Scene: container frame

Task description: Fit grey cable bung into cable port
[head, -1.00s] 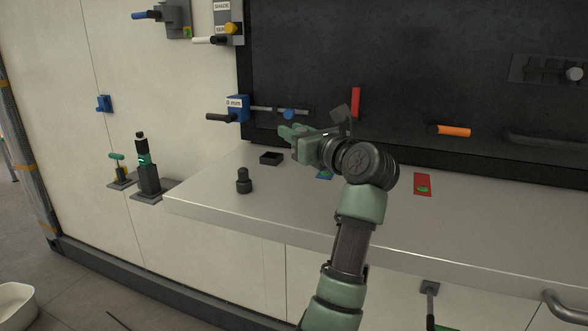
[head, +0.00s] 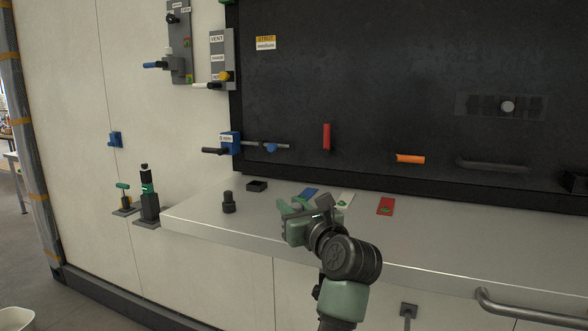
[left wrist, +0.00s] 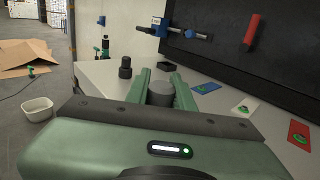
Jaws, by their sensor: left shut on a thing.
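My left gripper (head: 286,209) is over the front part of the pale shelf. In the left wrist view its two green fingers (left wrist: 160,88) are shut on a dark grey cylinder (left wrist: 160,93), which looks like the grey cable bung. The bung is hidden or too small to make out in the head view. I cannot pick out the cable port with certainty in either view. My right gripper is not in view.
On the shelf (head: 190,219) stand a black knobbed piece (head: 229,203) and an open black box (head: 257,186). A blue clamp (head: 230,143) and red handle (head: 326,137) stick out from the dark panel.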

